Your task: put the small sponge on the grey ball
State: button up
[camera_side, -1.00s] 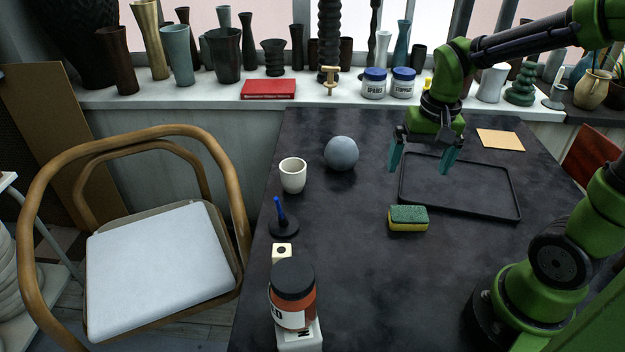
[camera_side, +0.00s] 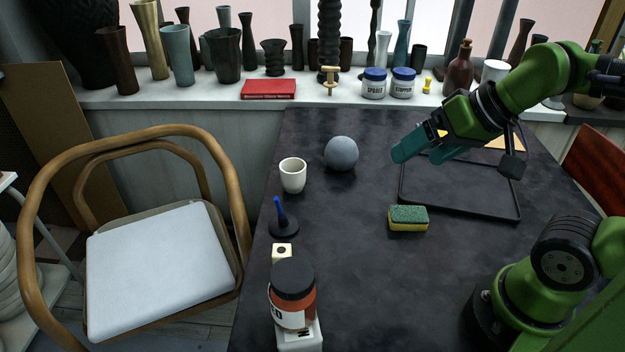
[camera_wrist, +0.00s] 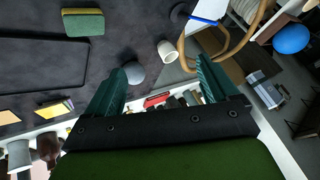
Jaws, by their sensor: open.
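The small sponge (camera_side: 408,218), green on top and yellow below, lies flat on the dark table in front of the black tray. It also shows at the upper left of the wrist view (camera_wrist: 83,23). The grey ball (camera_side: 341,154) rests on the table behind and left of the sponge, beside the white cup; in the wrist view the ball (camera_wrist: 134,73) is partly hidden by a finger. My gripper (camera_side: 418,151) is tilted, pointing left, above the table between the ball and the tray. Its teal fingers are apart with nothing between them.
A white cup (camera_side: 293,175) stands left of the ball. A black stand with a blue piece (camera_side: 283,222) and a dark-lidded jar (camera_side: 293,296) line the table's left side. The empty black tray (camera_side: 460,211) lies right of the sponge. The front middle is clear.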

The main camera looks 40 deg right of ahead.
jog(key=w+d+f+m+g, duration=0.4)
jog(key=f+m, duration=0.1)
jog(key=m, duration=0.1)
jog(key=m+g+h, duration=0.2)
jog(key=m+g, duration=0.1)
jog(key=m, duration=1.4)
send_over(409, 213)
notch_tip(409, 213, down, 2)
jog(key=f, duration=0.1)
notch_tip(409, 213, down, 16)
jog(key=shift+c, duration=0.4)
jog(key=c, duration=1.1)
